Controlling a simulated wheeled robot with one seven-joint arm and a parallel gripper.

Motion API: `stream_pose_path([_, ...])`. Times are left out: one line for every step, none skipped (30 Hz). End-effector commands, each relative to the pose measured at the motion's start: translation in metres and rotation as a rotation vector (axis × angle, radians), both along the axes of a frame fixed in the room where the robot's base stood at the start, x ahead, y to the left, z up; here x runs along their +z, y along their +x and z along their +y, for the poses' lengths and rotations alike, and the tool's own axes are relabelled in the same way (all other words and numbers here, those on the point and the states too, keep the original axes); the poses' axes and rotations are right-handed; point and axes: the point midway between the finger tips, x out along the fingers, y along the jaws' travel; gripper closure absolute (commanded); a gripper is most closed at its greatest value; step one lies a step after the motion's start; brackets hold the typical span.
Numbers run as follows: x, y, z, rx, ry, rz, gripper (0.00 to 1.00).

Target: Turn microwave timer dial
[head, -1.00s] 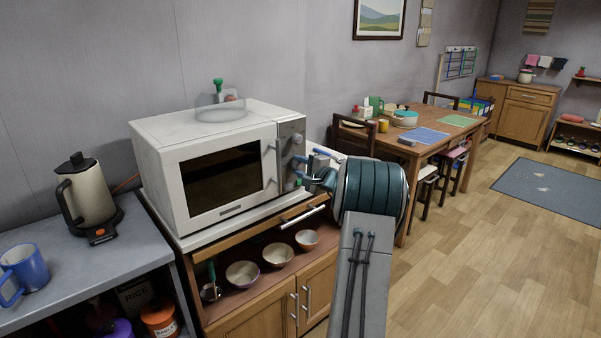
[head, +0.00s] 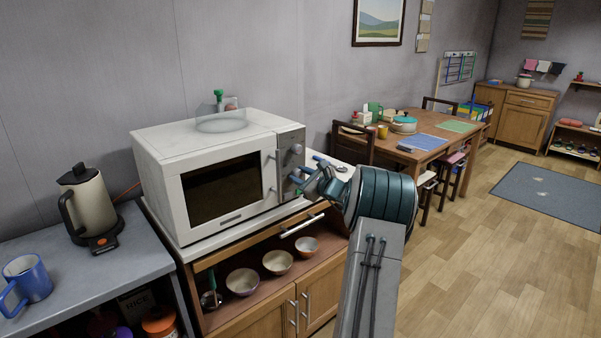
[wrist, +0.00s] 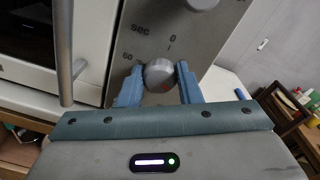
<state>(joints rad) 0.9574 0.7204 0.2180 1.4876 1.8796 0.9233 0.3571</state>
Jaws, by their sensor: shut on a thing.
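The white microwave (head: 155,165) stands on a wooden cabinet, its door closed. Its control panel is on the right side of the front. A small reddish mark shows on the dial's lower part. A second knob (wrist: 203,4) sits above it. In the head view my gripper (head: 297,180) is at the lower panel and mostly hides the dial.
The vertical door handle (wrist: 65,55) is just left of my gripper. A clear cover with a green knob (head: 219,118) sits on the microwave. A kettle (head: 90,200) and blue mug (head: 28,278) stand on the left counter. Bowls (head: 242,281) sit on the shelf below.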

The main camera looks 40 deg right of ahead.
Motion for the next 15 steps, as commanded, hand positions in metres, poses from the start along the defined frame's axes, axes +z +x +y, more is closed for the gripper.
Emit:
stream_pose_path([0.0013,-0.0006,-0.0007,0.0,0.048,0.007,0.91])
stream_pose_path([0.0015,-0.0007,-0.0008,-0.001,0.076,0.008,0.91])
stream_pose_path([0.0017,-0.0007,-0.0009,-0.001,0.113,0.012,0.91])
stream_pose_path([0.0018,-0.0008,-0.0011,-0.001,0.141,0.014,0.91])
stream_pose_path([0.0018,-0.0008,-0.0012,-0.001,0.17,0.016,0.91])
stream_pose_path([0.0018,-0.0008,-0.0014,-0.002,0.208,0.019,0.91])
stream_pose_path([0.0017,-0.0008,-0.0015,-0.002,0.238,0.022,0.91])
stream_pose_path([0.0017,-0.0008,-0.0016,-0.002,0.266,0.024,0.91])
stream_pose_path([0.0019,-0.0008,-0.0017,-0.002,0.303,0.027,0.91])
stream_pose_path([0.002,-0.0008,-0.0017,-0.002,0.331,0.029,0.91])
stream_pose_path([0.002,-0.0008,-0.0017,-0.002,0.361,0.031,0.91])
stream_pose_path([0.0019,-0.0006,-0.0016,-0.001,0.399,0.034,0.91])
stream_pose_path([0.0018,-0.0007,-0.0017,-0.001,0.428,0.036,0.91])
stream_pose_path([0.002,-0.0007,-0.0019,-0.001,0.455,0.038,0.91])
stream_pose_path([0.0023,-0.0009,-0.0021,-0.002,0.493,0.042,0.91])
